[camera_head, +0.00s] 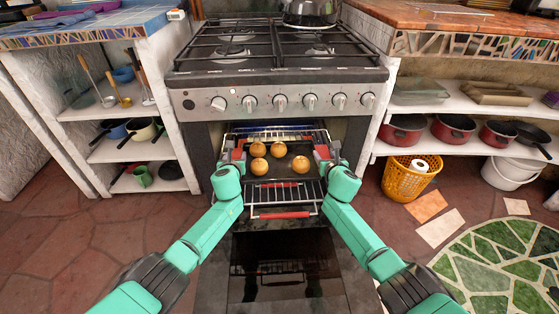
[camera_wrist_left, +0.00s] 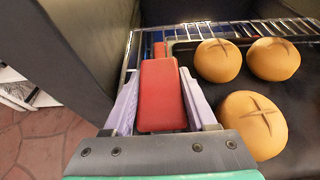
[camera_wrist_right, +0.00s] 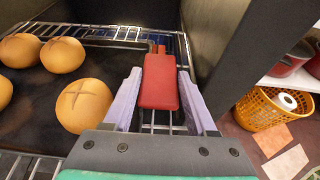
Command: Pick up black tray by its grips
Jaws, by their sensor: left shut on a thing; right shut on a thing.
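The black tray (camera_head: 277,167) rests on the pulled-out wire rack at the oven opening and carries several round scored buns (camera_head: 300,165). Its red grips are at its left and right sides. My left gripper (camera_head: 238,153) is shut on the left red grip (camera_wrist_left: 162,95), with a pale finger on each side of it. My right gripper (camera_head: 322,152) is shut on the right red grip (camera_wrist_right: 159,80) in the same way. The tray also shows in the left wrist view (camera_wrist_left: 208,94) and the right wrist view (camera_wrist_right: 30,108). It looks level.
The wire rack has a red front bar (camera_head: 284,215). The open oven door (camera_head: 285,278) lies below it. The oven side walls stand close beside both grippers. A kettle (camera_head: 310,12) is on the stove. An orange basket (camera_head: 409,180) stands on the floor at right.

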